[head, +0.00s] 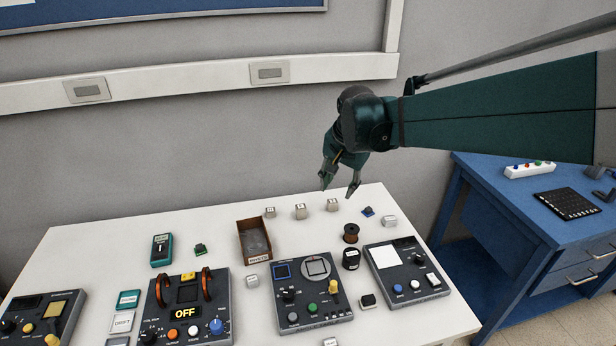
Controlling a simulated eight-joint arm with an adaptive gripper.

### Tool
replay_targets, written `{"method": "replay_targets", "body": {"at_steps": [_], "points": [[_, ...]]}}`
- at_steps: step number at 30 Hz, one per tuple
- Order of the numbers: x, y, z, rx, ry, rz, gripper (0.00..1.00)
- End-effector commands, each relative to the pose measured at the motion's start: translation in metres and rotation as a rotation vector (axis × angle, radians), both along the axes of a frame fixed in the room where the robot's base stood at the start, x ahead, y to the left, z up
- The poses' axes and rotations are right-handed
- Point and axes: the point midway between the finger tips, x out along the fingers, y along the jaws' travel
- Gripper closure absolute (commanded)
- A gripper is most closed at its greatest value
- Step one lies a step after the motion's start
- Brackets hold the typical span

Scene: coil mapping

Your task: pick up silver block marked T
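My gripper (337,190) hangs above the back of the white table, fingers pointing down. Its two fingers are apart with nothing between them. Three small silver blocks stand in a loose row at the table's back: a left one (270,212), a middle one (301,211) and a right one (333,205). The gripper is above the right one in the picture. More silver blocks are a right-hand one (390,221), one near the brown tray (252,281) and one at the bottom edge (331,342). Their markings are too small to read, so I cannot tell which bears a T.
A brown open tray (240,242), a copper coil (351,233) and a black cylinder (351,259) stand near the blocks. Control boxes fill the front, including a middle one (318,318) and a right one (426,288). A blue bench (500,200) stands at right.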

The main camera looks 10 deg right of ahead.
Motion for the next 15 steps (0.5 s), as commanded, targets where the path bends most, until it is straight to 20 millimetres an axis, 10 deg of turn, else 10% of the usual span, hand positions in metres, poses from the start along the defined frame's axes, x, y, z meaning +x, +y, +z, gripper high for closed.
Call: {"method": "replay_targets", "body": {"at_steps": [15], "points": [[0.086, -0.019, -0.030, 0.064, 0.086, -0.223, 0.62]]}}
